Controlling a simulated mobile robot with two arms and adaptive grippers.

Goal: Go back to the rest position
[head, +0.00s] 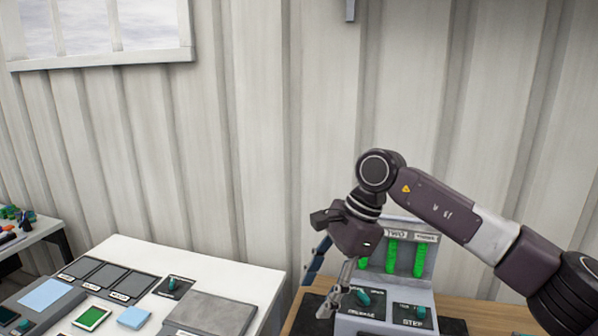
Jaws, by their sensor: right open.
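My right gripper (334,301) hangs from the right arm at the right of the head view, pointing down. It is open, and I see nothing between its fingers. It is in front of the left part of a grey control box (390,300), and overlaps it in the picture. I cannot tell whether it touches the box. The box has green vertical bars (404,258) on its upright panel and dark teal knobs (363,297) on labelled plates below. My arm hides part of the box. My left gripper is not in view.
A white table (225,275) at the lower left bears dark panels, a grey plate (208,313), a blue pad (134,317) and a knob. The box stands on a wooden top (458,305). Another table at far left holds small coloured items (15,214). A ribbed wall closes the back.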

